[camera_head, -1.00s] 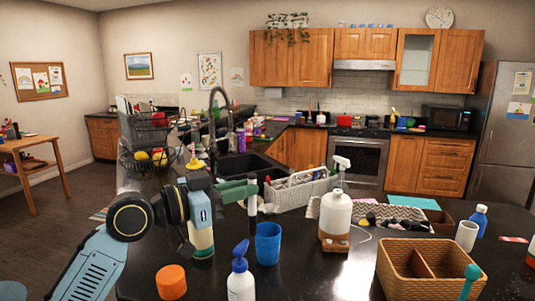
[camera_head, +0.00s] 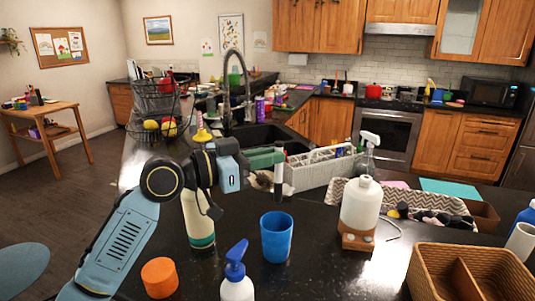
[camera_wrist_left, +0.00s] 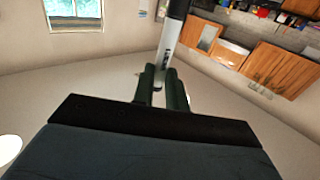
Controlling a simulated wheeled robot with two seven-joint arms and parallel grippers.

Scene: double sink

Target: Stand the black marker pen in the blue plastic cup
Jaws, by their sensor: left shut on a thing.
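The blue plastic cup (camera_head: 276,240) stands upright on the dark counter in the head view. Its open top faces up. My left gripper (camera_head: 277,155) is shut on the black marker pen (camera_head: 278,181), which hangs about upright. In the head view the pen's lower end shows above the cup's rim, with a gap between them; how far apart they are in depth I cannot tell. In the left wrist view the pen (camera_wrist_left: 174,42), white with a dark end, sits between the green fingers (camera_wrist_left: 162,88). My right gripper is not in view.
A grey caddy (camera_head: 325,172) and the sink lie behind. A wicker basket (camera_head: 430,272) is front right.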

